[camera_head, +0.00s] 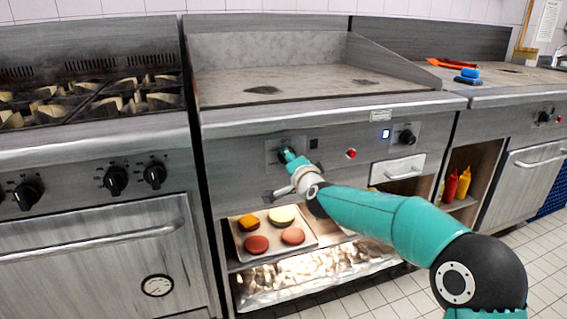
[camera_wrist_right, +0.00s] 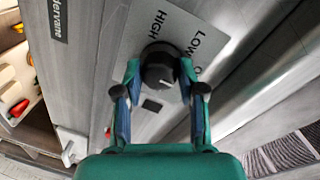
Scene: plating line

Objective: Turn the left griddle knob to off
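The left griddle knob (camera_wrist_right: 160,67) is round and black. It sits on a plate marked HIGH and LOW in the right wrist view, with the off mark not readable. In the head view my gripper mostly covers the knob. My right gripper (camera_head: 286,156) is at the knob, and its two fingertips (camera_wrist_right: 160,73) lie along opposite sides of it, apparently shut on it. The knob's pointer is hard to make out. The griddle (camera_head: 300,75) has a flat grey top above the panel. My left gripper is not in view.
A red light (camera_head: 351,154), a small lit display (camera_head: 386,134) and another black knob (camera_head: 406,137) are further right on the panel. Below is a tray (camera_head: 248,256) with patties and buns. The stove (camera_head: 90,205) with several knobs stands left. Red and yellow bottles (camera_head: 463,184) are right.

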